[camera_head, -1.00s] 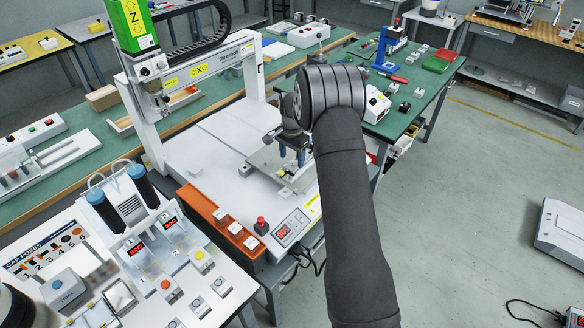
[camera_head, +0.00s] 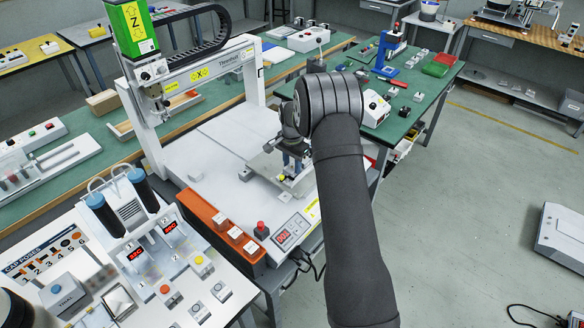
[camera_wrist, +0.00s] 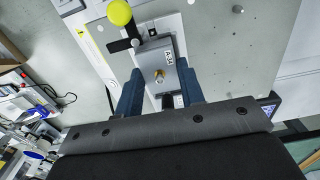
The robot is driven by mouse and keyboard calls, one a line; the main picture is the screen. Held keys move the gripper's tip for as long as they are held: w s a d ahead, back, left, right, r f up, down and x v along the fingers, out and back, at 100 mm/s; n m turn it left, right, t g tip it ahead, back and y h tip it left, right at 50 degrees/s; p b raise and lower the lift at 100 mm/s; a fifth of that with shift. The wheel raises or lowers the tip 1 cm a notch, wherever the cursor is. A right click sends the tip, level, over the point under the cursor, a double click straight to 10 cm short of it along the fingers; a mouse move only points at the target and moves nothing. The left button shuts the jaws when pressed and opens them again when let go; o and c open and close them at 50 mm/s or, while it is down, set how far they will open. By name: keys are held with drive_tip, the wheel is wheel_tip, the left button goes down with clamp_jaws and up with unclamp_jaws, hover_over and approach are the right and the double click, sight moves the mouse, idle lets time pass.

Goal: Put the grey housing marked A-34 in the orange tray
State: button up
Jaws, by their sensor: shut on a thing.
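The grey housing marked A-34 (camera_wrist: 159,63) shows in the wrist view, its label on the right side and a small brass-coloured fitting on its face. My gripper (camera_wrist: 160,88) is shut on it, with one blue finger on each side. In the head view my gripper (camera_head: 291,160) is over the grey plate on the white gantry machine, and my arm hides part of it. I cannot tell whether the housing touches the plate. The orange tray (camera_head: 194,202) lies along the machine's front left edge, with several small light grey blocks in it.
A black clamp lever with a yellow knob (camera_wrist: 119,13) is close beside the housing. A red button (camera_head: 261,229) and a control panel (camera_head: 291,232) are right of the tray. The gantry frame (camera_head: 148,125) stands behind left. The white machine bed (camera_head: 205,160) has clear room.

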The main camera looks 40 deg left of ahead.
sight(290, 167)
wheel_tip(290, 167, up, 9)
drive_tip(key=s+a+f+n, duration=0.35)
drive_tip(key=s+n, duration=0.25)
drive_tip(key=s, duration=0.4)
drive_tip(key=s+a+f+n, duration=0.2)
drive_tip(key=s+a+n, duration=0.35)
drive_tip(key=s, duration=0.45)
drive_tip(key=s+a+f+n, duration=0.2)
drive_tip(key=s+a+n, duration=0.2)
drive_tip(key=s+n, duration=0.4)
drive_tip(key=shift+m, duration=0.75)
drive_tip(key=shift+s+f, duration=0.2)
drive_tip(key=shift+f, duration=0.75)
drive_tip(key=shift+s+f, duration=0.2)
drive_tip(key=shift+f, duration=0.75)
drive_tip(key=shift+s+f, duration=0.2)
drive_tip(key=shift+f, duration=0.75)
drive_tip(key=shift+f, duration=0.7)
drive_tip(key=o, duration=1.3)
drive_tip(key=shift+c, duration=0.2)
drive_tip(key=shift+r, duration=0.1)
